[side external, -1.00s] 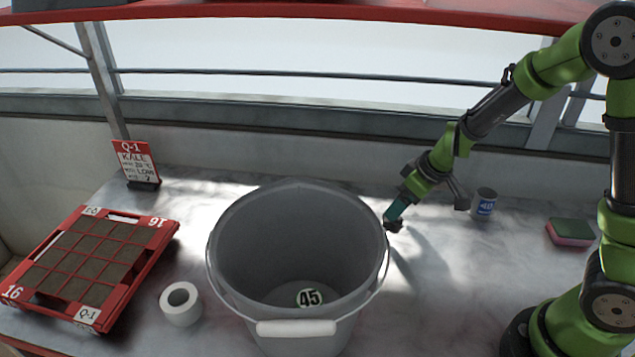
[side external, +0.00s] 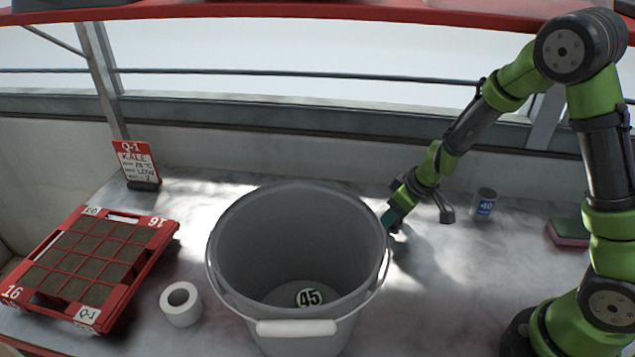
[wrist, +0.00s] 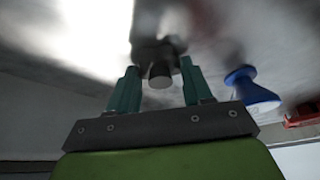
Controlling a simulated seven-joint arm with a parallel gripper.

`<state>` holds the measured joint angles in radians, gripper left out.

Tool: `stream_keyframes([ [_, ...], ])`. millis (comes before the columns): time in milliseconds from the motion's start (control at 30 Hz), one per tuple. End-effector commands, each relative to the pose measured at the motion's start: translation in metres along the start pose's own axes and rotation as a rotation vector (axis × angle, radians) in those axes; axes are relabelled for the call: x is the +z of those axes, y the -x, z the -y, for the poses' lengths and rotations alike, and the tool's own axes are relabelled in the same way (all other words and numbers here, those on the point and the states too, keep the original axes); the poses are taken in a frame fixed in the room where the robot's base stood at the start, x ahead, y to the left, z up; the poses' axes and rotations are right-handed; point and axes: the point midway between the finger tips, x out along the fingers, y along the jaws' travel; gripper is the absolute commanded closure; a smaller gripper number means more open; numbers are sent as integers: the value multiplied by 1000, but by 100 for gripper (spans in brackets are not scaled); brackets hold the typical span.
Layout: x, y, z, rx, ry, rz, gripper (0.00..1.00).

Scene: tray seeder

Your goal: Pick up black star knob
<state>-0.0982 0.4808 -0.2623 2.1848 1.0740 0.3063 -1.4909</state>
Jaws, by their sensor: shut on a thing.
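The black star knob (wrist: 158,60) is between the teal fingertips in the wrist view, its dark stem pointing back toward my gripper (wrist: 160,78). My gripper is shut on it. In the side view my gripper (side external: 391,218) points down just right of the grey bucket's rim, low over the table. Only a small dark bit of the knob shows there, and I cannot tell whether it touches the table.
The grey bucket (side external: 222,262) stands close left of my gripper. A small can (side external: 484,204) and a sponge (side external: 568,232) are to the right. A blue flared object (wrist: 250,88) lies near the knob in the wrist view. A white roll (side external: 180,304) and red seed tray (side external: 108,308) are left.

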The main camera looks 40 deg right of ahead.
Motion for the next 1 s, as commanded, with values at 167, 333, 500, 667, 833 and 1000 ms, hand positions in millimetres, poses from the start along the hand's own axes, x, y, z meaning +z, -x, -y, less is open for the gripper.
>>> stream_keyframes([
  [167, 0, 0, 0, 0, 0, 0, 81],
  [333, -1, 1, 0, 0, 1, -1, 81],
  [500, -4, 8, 0, -1, 2, -4, 81],
  [667, -11, 24, 1, 0, 4, -5, 81],
  [833, -22, 51, 1, 0, 3, -6, 81],
  [1000, -31, 74, 1, -1, 0, -5, 81],
])
